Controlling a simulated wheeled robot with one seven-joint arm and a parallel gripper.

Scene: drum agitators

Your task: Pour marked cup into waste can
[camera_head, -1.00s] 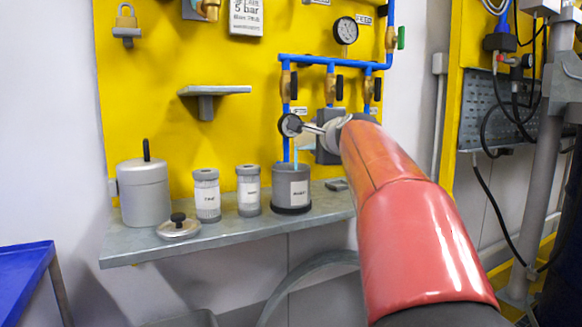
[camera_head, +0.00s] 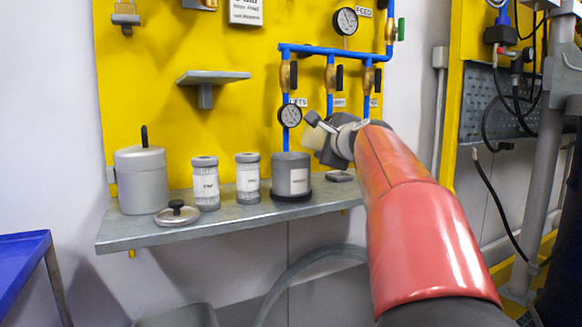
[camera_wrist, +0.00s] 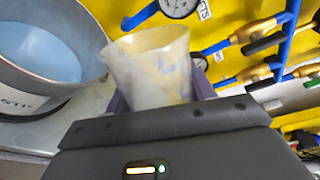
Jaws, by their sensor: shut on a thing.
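My gripper (camera_head: 333,148) is shut on a translucent cup. The cup (camera_head: 314,139) is small and partly hidden by the gripper in the head view, just right of and above the waste can. In the wrist view the cup (camera_wrist: 152,62) is between the fingers, its wide rim up in the picture; yellow shows through its wall and no liquid can be made out. No mark on it is readable. The waste can (camera_head: 291,176) is a grey open can with a white label on a dark base. In the wrist view the waste can (camera_wrist: 84,88) holds pale blue liquid.
The grey shelf (camera_head: 235,215) also carries a large lidded pot (camera_head: 141,182), two labelled canisters (camera_head: 205,185) and a loose lid (camera_head: 177,213). Blue pipes with valves and a gauge (camera_head: 290,115) are close behind my gripper. A small bracket shelf (camera_head: 212,77) is higher up.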

